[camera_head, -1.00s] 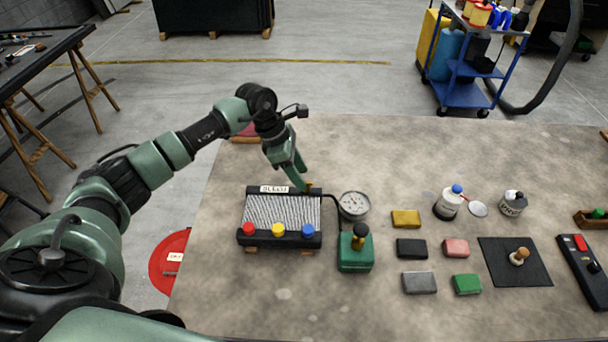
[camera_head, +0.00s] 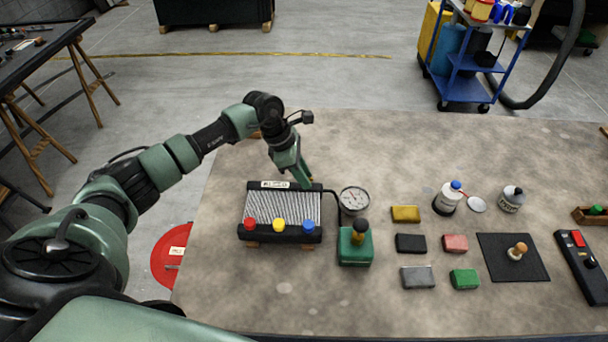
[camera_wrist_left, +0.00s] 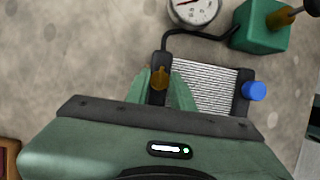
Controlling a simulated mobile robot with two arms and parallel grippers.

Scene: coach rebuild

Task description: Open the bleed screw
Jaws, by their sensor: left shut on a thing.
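The radiator (camera_head: 282,209) lies on the table with a silvery finned core and dark end tanks. It also shows in the left wrist view (camera_wrist_left: 208,88). The bleed screw (camera_wrist_left: 159,79) is a small brass-coloured piece at the radiator's far right corner, beside the black hose. My left gripper (camera_head: 307,181) reaches down to that corner. In the left wrist view its two green fingers (camera_wrist_left: 161,88) stand on either side of the screw, shut on it. In the head view the fingers mostly hide the screw. My right gripper is not in view.
Several coloured blocks (camera_head: 410,243) lie farther right. The table behind is clear.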

